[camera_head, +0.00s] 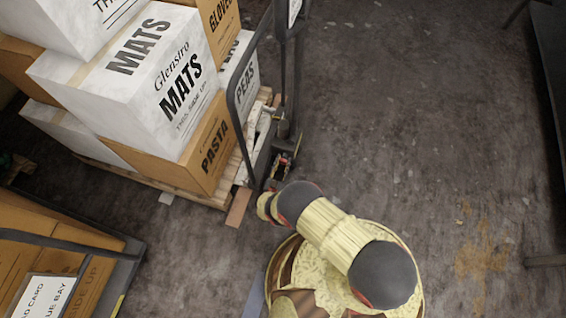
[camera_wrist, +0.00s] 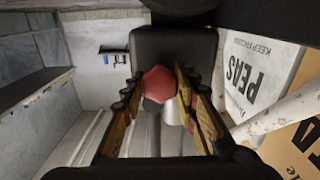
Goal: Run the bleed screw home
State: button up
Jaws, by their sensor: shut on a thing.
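In the wrist view a red, faceted screw head (camera_wrist: 158,82), which I take for the bleed screw, sits between the two fingers of my gripper (camera_wrist: 157,92). The fingers are shut on its sides. A grey cylindrical part shows just below it, and a dark block stands behind it. In the head view my gripper (camera_head: 282,166) reaches to the low pump end of a pallet truck (camera_head: 262,150). The screw itself cannot be made out there; my gripper and arm cover that spot.
A pallet (camera_head: 172,187) stacked with cartons, including a MATS box (camera_head: 135,85) and a PASTA box (camera_head: 208,152), stands close left of my gripper. A cart with cartons (camera_head: 60,262) is at lower left. A dark rack stands at the right edge. The floor (camera_head: 430,120) between is clear.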

jog(key=shift+s+f, duration=0.15)
dwell(0.3)
jog(key=o, duration=1.2)
jog(key=shift+m, duration=0.3)
jog(key=v, duration=1.1)
jog(key=shift+s+a, duration=0.15)
jog(key=shift+s, duration=0.25)
